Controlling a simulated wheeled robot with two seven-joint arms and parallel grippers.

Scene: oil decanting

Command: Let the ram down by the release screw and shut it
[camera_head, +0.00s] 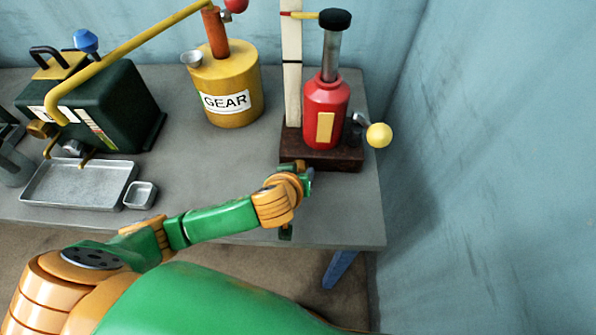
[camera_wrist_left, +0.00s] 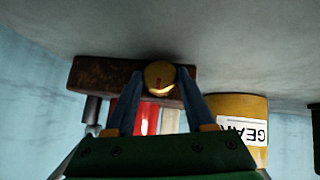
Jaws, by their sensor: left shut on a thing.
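The red jack (camera_head: 325,108) stands upright on a dark wooden base (camera_head: 345,160) at the table's right end. Its steel ram (camera_head: 331,55) is extended, with a black cap (camera_head: 335,19) on top. A pale post (camera_head: 291,70) with a red and yellow pointer (camera_head: 300,14) stands beside it. My left gripper (camera_head: 306,172) is at the front of the base. In the left wrist view, its fingers are closed on the round brass knob of the release screw (camera_wrist_left: 160,78), which carries a red mark. The screw's shank is hidden behind the knob. My right gripper is out of view.
A yellow-ball lever (camera_head: 379,135) sticks out right of the jack. A yellow GEAR can (camera_head: 226,88), a dark green machine (camera_head: 100,105), a metal tray (camera_head: 80,184) and a small dish (camera_head: 140,195) stand to the left. A blue wall (camera_head: 480,150) is at right.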

